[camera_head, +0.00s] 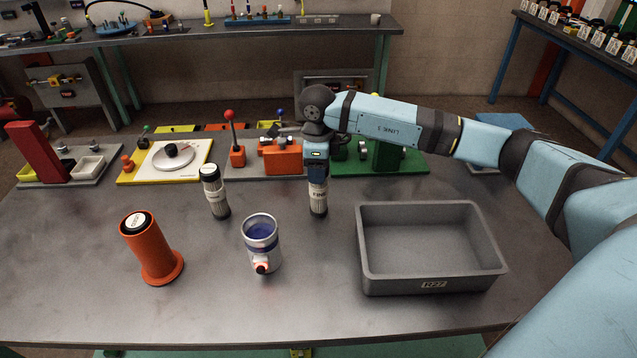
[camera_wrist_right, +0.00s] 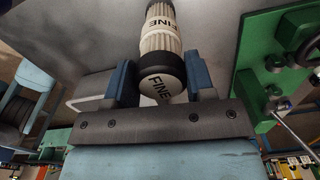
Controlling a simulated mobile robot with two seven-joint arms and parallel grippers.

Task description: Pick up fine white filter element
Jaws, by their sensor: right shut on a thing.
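The fine white filter element (camera_head: 318,199) is upright, a ribbed white cylinder with a dark base and a FINE label. It also shows in the right wrist view (camera_wrist_right: 160,35), with FINE on its dark cap. My right gripper (camera_head: 317,172) points down over its top and is shut on it, a finger on each side. Whether its base touches the table is hard to tell. A second filter element (camera_head: 215,192), with a white-topped dark cap, stands to the left, apart from the gripper. My left gripper is not in view.
A clear cup with blue inside (camera_head: 261,245) and an orange cylinder on a flange (camera_head: 150,249) stand at the front left. An empty grey bin marked R27 (camera_head: 371,283) is at the right. Boards with valves and levers, including a green board (camera_head: 410,165), line the back.

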